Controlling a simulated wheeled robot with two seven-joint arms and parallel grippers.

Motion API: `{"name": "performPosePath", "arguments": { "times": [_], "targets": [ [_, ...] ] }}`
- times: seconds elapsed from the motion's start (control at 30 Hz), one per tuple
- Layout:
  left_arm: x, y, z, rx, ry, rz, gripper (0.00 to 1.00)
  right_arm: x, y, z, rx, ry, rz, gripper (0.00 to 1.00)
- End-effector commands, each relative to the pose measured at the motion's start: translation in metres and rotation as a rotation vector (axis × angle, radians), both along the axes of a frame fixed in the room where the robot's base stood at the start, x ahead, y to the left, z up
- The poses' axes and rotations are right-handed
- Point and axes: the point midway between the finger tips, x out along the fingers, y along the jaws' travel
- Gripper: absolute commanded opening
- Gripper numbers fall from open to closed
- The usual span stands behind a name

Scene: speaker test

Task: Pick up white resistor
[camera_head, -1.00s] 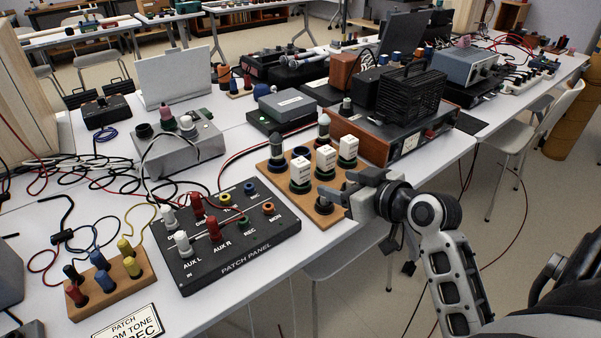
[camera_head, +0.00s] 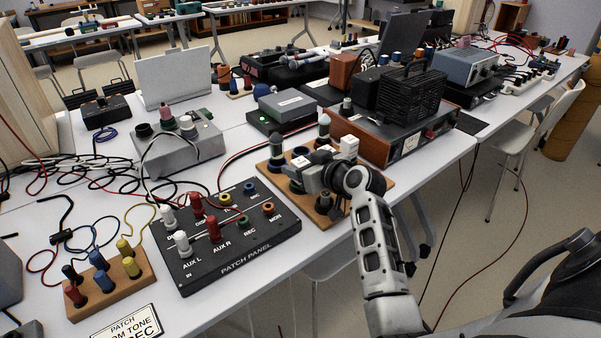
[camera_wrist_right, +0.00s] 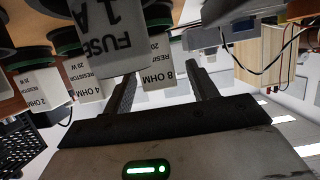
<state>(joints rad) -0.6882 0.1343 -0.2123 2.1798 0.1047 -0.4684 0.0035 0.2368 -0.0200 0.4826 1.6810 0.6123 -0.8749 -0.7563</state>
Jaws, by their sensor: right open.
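White block-shaped resistors stand on a wooden board (camera_head: 322,222) in the head view. One white resistor (camera_head: 349,143) shows behind my right gripper (camera_head: 308,172); the gripper and wrist hide most of the others. The right wrist view, apparently upside down, shows blocks labelled 8 OHM (camera_wrist_right: 160,72), 4 OHM (camera_wrist_right: 90,84) and 2 OHM (camera_wrist_right: 42,90), plus a FUSE block (camera_wrist_right: 100,40) closer to the camera. My right gripper (camera_wrist_right: 160,74) is open, and the 8 OHM block appears between its fingers; contact cannot be told. My left gripper is not in view.
A black patch panel (camera_head: 240,245) with coloured plugs lies left of the board. A wood-cased meter unit (camera_head: 400,150) with a black box on it stands behind right. The table's front edge is close.

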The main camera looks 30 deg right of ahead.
Motion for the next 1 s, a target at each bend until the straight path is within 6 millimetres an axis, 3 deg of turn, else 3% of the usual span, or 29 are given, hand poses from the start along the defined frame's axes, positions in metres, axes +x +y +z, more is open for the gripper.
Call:
{"name": "performPosePath", "arguments": {
  "times": [0.1, 0.33, 0.37, 0.5, 0.53, 0.83, 1.0],
  "targets": [
    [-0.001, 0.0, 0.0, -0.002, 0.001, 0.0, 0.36, 0.009, 0.001, -0.004, 0.001, 0.001, -0.001, 0.58],
    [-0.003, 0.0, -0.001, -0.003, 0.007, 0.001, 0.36, 0.01, 0.001, -0.005, -0.002, 0.002, -0.002, 0.58],
    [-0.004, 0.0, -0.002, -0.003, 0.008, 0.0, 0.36, 0.01, 0.001, -0.005, -0.002, 0.002, -0.002, 0.53],
    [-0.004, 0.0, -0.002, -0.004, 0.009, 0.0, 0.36, 0.01, 0.001, -0.005, -0.002, 0.002, -0.002, 0.14],
    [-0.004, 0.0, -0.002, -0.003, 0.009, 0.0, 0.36, 0.01, 0.0, -0.005, -0.002, 0.002, -0.002, 0.09],
    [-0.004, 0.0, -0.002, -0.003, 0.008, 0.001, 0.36, 0.01, 0.0, -0.003, -0.003, 0.0, -0.001, 0.09],
    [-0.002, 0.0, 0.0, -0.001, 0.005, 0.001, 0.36, 0.01, 0.0, 0.008, -0.004, -0.002, -0.001, 0.09]
  ]
}}
